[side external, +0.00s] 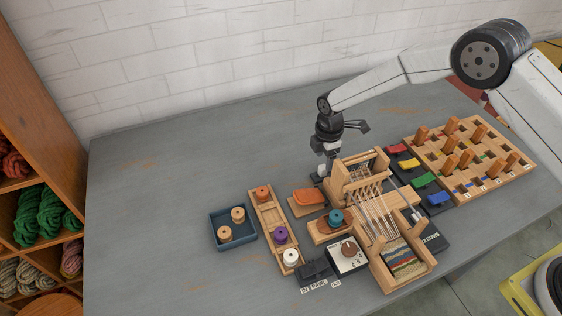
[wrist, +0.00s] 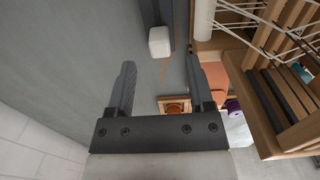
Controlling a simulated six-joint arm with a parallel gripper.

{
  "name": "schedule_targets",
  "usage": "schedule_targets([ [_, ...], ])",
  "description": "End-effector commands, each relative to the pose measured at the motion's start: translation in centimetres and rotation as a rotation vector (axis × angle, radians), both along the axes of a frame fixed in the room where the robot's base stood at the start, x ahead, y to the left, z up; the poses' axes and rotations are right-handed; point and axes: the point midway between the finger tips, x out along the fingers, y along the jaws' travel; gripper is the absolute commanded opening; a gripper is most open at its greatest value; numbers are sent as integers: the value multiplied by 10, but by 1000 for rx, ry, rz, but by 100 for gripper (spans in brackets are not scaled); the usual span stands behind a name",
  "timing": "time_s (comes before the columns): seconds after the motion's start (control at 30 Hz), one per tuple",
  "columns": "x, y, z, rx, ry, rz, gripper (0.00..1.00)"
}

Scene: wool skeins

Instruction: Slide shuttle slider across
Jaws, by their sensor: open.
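The wooden loom (side external: 350,185) stands right of centre with pale warp threads and a woven striped piece at its near end. A slim grey rod with a pale end (side external: 417,216) lies along its right side, above a dark base marked "2 SHOTS" (side external: 433,240). I cannot tell for certain which part is the shuttle slider. In the wrist view a white block (wrist: 159,42) sits at the end of a dark rail (wrist: 155,12), beyond my fingertips. My gripper (side external: 321,176) is low, at the loom's far left corner; in the wrist view (wrist: 160,85) it is open and empty.
Left of the loom are an orange piece (side external: 308,197), a teal spool (side external: 336,217), a spool tray (side external: 265,215) and a blue box (side external: 218,238). Coloured pedals (side external: 410,163) and a pegboard (side external: 500,188) stand right. The table's left side is free.

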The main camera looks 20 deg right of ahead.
Motion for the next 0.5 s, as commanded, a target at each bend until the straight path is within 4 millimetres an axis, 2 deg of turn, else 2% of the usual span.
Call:
schedule_targets([
  [0.2, 0, 0, -27, 0, 1, 0, 68],
  [0.5, 0, 0, -44, 0, -1, 0, 68],
])
